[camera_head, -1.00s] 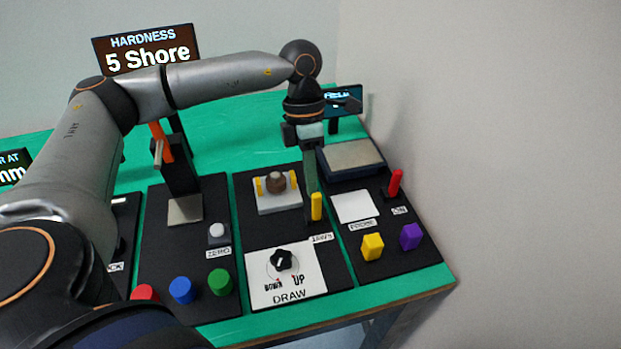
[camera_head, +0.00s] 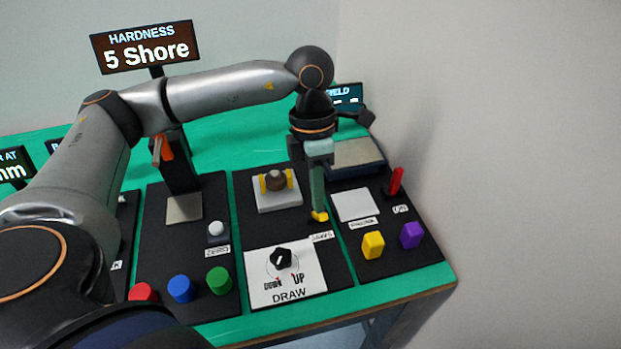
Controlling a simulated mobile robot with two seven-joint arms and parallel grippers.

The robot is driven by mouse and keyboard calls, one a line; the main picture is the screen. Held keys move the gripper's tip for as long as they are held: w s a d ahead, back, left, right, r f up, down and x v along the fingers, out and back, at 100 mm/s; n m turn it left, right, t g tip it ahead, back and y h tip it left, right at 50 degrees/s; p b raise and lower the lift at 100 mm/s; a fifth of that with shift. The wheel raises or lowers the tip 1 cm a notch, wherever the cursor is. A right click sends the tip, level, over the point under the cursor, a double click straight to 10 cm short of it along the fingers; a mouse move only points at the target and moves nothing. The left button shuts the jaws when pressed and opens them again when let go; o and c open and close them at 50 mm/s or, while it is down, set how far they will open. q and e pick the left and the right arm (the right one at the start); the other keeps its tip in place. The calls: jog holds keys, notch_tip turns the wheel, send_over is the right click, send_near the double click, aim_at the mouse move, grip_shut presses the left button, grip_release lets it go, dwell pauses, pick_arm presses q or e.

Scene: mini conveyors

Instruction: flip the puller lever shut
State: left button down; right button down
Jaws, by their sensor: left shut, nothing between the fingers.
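The puller lever (camera_head: 320,216) is the small yellow handle beside the JAWS label on the middle black panel. It lies low, and part of it is hidden by my gripper. My left gripper (camera_head: 317,207) comes down from above with its fingers shut and empty. Its fingertips are at the lever, apparently touching it. Left of the lever, a brown piece (camera_head: 275,182) sits between two yellow jaws on a pale block (camera_head: 277,199). My right gripper is not in view.
The DRAW knob (camera_head: 281,260) is on a white plate in front. A red lever (camera_head: 396,181) stands upright on the right panel, with a yellow block (camera_head: 372,245) and a purple block (camera_head: 411,235) before it. A wall closes the right side.

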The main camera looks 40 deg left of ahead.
pick_arm(q)
jog(key=shift+w+a, duration=0.1)
jog(key=shift+w+a+f+b, duration=0.3)
jog(key=shift+w+a+b, duration=0.15)
jog(key=shift+a, duration=0.1)
dwell(0.3)
jog(key=p+v, duration=0.1)
jog(key=v, duration=1.1)
jog(key=shift+r, duration=0.3)
